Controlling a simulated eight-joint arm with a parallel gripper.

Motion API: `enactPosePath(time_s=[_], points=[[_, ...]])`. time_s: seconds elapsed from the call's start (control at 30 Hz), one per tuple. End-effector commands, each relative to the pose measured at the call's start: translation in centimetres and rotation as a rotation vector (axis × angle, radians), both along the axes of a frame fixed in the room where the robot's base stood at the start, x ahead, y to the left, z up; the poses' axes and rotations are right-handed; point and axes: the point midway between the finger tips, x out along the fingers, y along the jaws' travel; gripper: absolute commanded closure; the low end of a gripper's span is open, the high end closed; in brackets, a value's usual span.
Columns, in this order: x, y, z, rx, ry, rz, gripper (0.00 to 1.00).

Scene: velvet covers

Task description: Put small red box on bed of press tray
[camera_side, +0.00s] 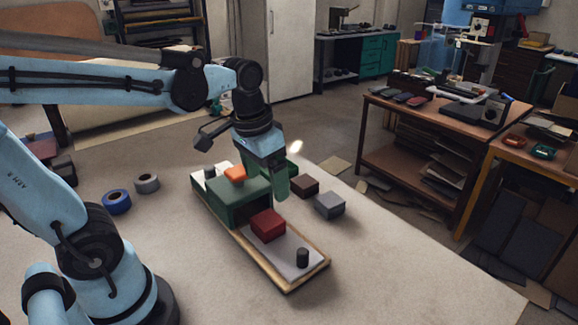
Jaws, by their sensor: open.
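The small red box (268,225) sits on the pale grey bed of the press tray (287,250), in front of the green housing. It looks flat, and I see no gap under it. The long wood-edged tray (289,285) also has a dark cylindrical knob (302,257) near its front end. My gripper (284,186) is open, with green fingers pointing down, just behind and above the red box. It appears apart from the box. The fingers' exact distance from the green housing (238,203) is hard to tell.
A dark brown box (304,186) and a grey box (329,206) stand right of the tray. Blue tape (117,202) and grey tape (147,183) lie at left. The table's front right is clear.

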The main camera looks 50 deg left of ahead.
Motion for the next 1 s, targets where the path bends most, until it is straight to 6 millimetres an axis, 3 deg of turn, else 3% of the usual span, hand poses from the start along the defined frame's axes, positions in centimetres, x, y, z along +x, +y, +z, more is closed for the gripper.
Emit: enactPosePath(time_s=[0.2,0.4,1.0], points=[[-0.8,-1.3,-0.9,0.004,-0.275,-0.013,0.11],[-0.9,-1.9,-1.3,-0.001,-0.427,-0.020,0.11],[-0.8,-2.0,-1.3,-0.003,-0.455,-0.020,0.11]])
